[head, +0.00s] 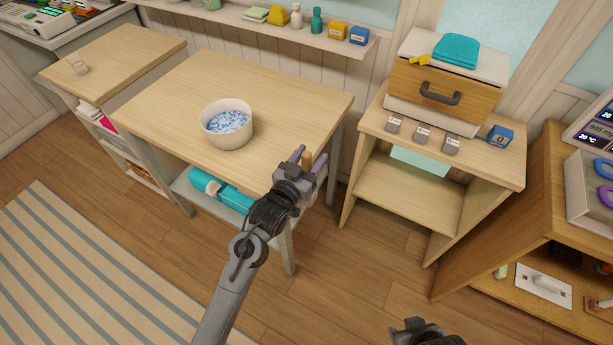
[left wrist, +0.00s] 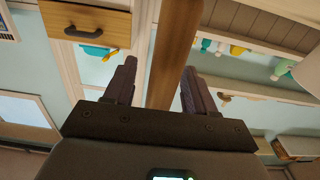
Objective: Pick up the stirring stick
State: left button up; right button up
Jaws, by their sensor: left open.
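A brown wooden stick, likely the stirring stick (left wrist: 174,55), runs between the two fingers of my left gripper (left wrist: 157,85) in the left wrist view. In the head view only a short brown piece of it (head: 307,158) shows between the fingers. My left gripper (head: 309,161) is open around the stick, above the right front corner of the wooden table. Whether a finger touches the stick, I cannot tell. My right gripper (head: 425,332) is partly in view at the bottom edge; its fingers are not clear.
A white bowl with blue and white bits (head: 228,123) stands on the table (head: 285,90). A teal roll (head: 222,192) lies on the shelf below. To the right, a small stand (head: 405,190) carries a drawer box (head: 445,88) and several small blocks. Open floor (head: 355,270) lies in front.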

pick_arm(q)
grip_shut()
dwell(0.3)
